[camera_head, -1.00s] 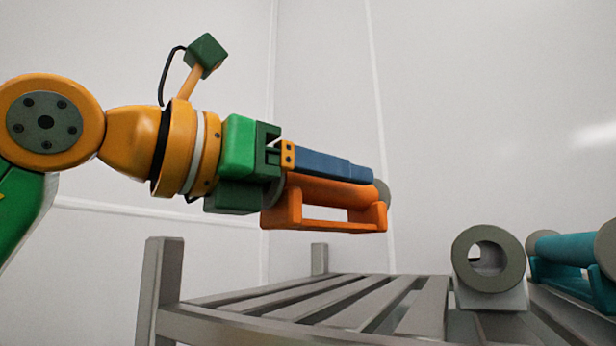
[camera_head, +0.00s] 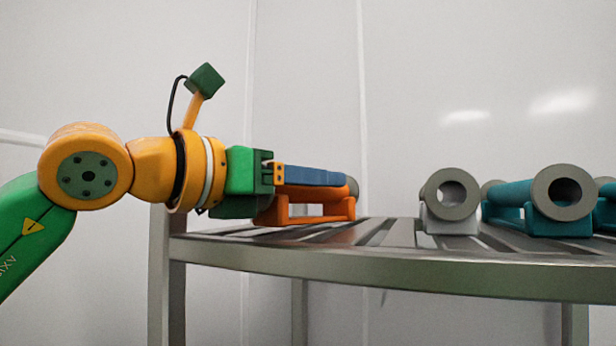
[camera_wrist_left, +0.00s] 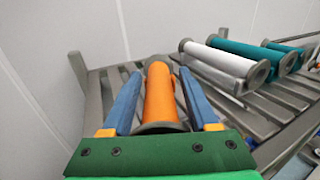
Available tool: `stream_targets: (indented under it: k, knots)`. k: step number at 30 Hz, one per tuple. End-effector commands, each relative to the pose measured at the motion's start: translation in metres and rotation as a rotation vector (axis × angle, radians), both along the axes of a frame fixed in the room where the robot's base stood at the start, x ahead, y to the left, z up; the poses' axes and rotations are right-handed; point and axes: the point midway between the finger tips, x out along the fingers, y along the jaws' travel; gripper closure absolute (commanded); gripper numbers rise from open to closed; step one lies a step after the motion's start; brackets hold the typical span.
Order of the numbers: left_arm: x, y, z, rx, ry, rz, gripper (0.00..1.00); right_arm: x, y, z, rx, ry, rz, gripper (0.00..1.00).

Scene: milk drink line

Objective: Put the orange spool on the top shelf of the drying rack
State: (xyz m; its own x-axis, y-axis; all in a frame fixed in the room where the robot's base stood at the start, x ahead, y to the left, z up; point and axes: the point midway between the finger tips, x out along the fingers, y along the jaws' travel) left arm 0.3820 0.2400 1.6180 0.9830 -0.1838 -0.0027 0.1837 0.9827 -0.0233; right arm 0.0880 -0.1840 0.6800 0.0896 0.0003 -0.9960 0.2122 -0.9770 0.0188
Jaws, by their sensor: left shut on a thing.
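The orange spool (camera_head: 320,195) is a horizontal orange cylinder with grey end discs and an orange handle-like frame below. My left gripper (camera_head: 342,178) is shut on it, with its blue fingers along both sides; the spool also shows between them in the left wrist view (camera_wrist_left: 160,95). The spool is over the left part of the drying rack's top shelf (camera_head: 400,264), its frame very close to the slats. I cannot tell whether it touches them. My right gripper is not in view.
A white spool with grey ends (camera_head: 450,192) stands on the shelf to the right, and teal spools (camera_head: 560,222) stand farther right. Bare slats lie between the orange and white spools. A grey corner post (camera_head: 160,215) rises at the shelf's left end.

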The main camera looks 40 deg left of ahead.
Motion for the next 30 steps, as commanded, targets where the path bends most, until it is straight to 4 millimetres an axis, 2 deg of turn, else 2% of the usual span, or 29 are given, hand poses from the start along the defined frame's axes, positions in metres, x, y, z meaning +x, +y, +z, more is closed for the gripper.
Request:
stream_targets:
  k: [14,15,18,26,30]
  knots:
    - [-0.001,-0.001,-0.009,0.000,-0.003,-0.001,1.00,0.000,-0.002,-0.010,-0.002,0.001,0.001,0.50]
    - [-0.001,-0.001,-0.008,0.000,-0.003,-0.001,0.29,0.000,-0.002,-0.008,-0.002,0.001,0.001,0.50]
    - [-0.001,0.000,-0.008,0.000,-0.003,-0.001,0.05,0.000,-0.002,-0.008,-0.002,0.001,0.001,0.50]
    - [-0.001,0.000,-0.009,0.001,0.000,0.000,0.05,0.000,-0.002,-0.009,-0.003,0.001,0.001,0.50]
    - [-0.019,0.003,-0.011,-0.001,-0.005,0.001,0.05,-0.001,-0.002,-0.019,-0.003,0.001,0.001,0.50]
